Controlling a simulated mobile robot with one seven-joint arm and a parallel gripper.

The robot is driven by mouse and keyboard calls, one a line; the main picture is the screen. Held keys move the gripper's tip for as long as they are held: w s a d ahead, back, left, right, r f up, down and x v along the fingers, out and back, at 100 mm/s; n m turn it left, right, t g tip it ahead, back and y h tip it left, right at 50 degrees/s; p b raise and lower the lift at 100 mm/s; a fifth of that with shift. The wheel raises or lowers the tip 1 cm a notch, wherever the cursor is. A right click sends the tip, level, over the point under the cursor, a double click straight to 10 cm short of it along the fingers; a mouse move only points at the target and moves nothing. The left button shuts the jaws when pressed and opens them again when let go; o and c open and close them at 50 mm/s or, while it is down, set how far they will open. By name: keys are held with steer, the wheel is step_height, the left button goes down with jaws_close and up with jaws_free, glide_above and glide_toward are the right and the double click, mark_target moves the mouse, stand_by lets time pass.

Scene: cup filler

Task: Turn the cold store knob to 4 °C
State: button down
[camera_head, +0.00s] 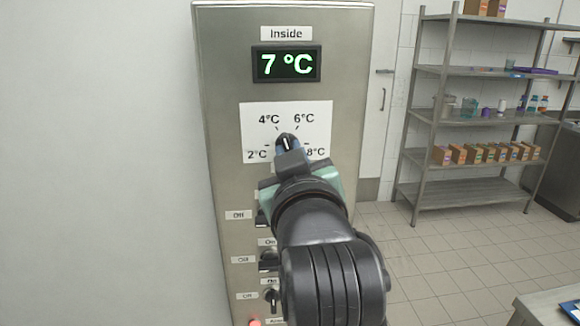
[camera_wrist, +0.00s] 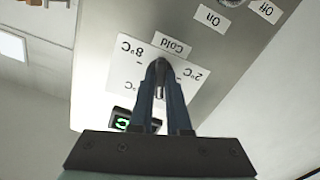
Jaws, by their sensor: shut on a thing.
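The cold store knob (camera_head: 286,141) is dark with a white pointer line, on a white dial card (camera_head: 256,118) marked 2, 4, 6 and 8 °C. The line points roughly straight up, between the 4 °C and 6 °C marks. My gripper (camera_head: 289,156) is shut on the knob from the front and hides its lower part. In the wrist view, turned upside down, the two fingers of my gripper (camera_wrist: 160,72) close on either side of the knob (camera_wrist: 160,90). The display (camera_head: 287,64) under "Inside" reads 7 °C in green.
Below the dial on the steel panel (camera_head: 222,150) are several switches with On and Off labels, such as this one (camera_head: 271,299), partly behind my arm. A red lamp (camera_head: 255,323) is at the bottom. Shelves (camera_head: 482,124) with boxes stand at the right. The tiled floor between is clear.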

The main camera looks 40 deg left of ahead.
steer(key=shift+n+b, duration=0.55)
steer(key=shift+n, duration=0.45)
steer(key=c, duration=0.9)
jaws_free()
steer(key=b+v, duration=0.6)
steer(key=v, duration=0.7)
steer(key=shift+d, duration=0.1)
